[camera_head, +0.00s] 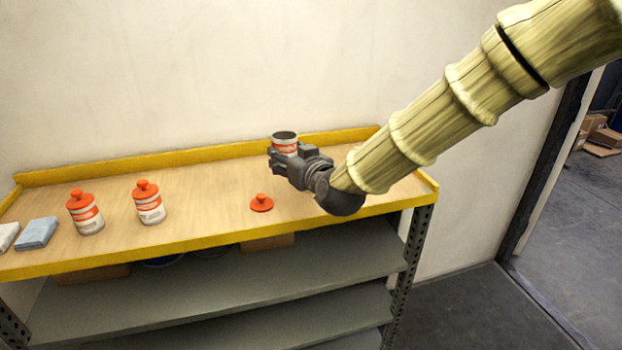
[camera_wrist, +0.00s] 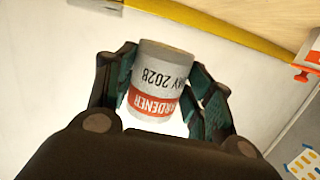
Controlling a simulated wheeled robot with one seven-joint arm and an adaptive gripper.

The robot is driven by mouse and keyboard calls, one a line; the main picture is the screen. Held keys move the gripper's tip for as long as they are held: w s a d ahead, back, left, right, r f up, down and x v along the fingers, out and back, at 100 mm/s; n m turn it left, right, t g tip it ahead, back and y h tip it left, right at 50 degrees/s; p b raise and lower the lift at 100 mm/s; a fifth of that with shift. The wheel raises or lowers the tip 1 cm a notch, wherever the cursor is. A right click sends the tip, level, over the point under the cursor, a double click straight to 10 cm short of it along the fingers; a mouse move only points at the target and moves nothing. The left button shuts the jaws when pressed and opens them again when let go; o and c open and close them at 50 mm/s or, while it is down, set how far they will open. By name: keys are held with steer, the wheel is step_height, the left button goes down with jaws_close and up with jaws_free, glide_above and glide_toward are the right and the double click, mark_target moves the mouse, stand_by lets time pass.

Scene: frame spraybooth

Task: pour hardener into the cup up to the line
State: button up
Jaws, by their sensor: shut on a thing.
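My gripper (camera_head: 283,163) is shut on an open hardener can (camera_head: 286,146), white with a red band, held above the right part of the bench. In the wrist view the can (camera_wrist: 158,75) sits between both fingers, and its label reads "HARDENER" and "2028". The can looks roughly upright in the head view, with a dark open top. A loose red lid (camera_head: 262,203) with a knob lies on the bench below the gripper. I cannot make out a cup with a line in either view.
Two red-lidded cans, one (camera_head: 86,213) at the left and one (camera_head: 149,203) right of it, stand on the yellow-edged bench (camera_head: 205,205). A blue folded cloth (camera_head: 37,233) lies at the far left. Bare wood lies between the cans and the loose lid.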

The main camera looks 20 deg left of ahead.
mark_target(289, 141)
steer(key=shift+r, duration=0.15)
steer(key=shift+r+p, duration=1.1)
steer(key=shift+r, duration=0.8)
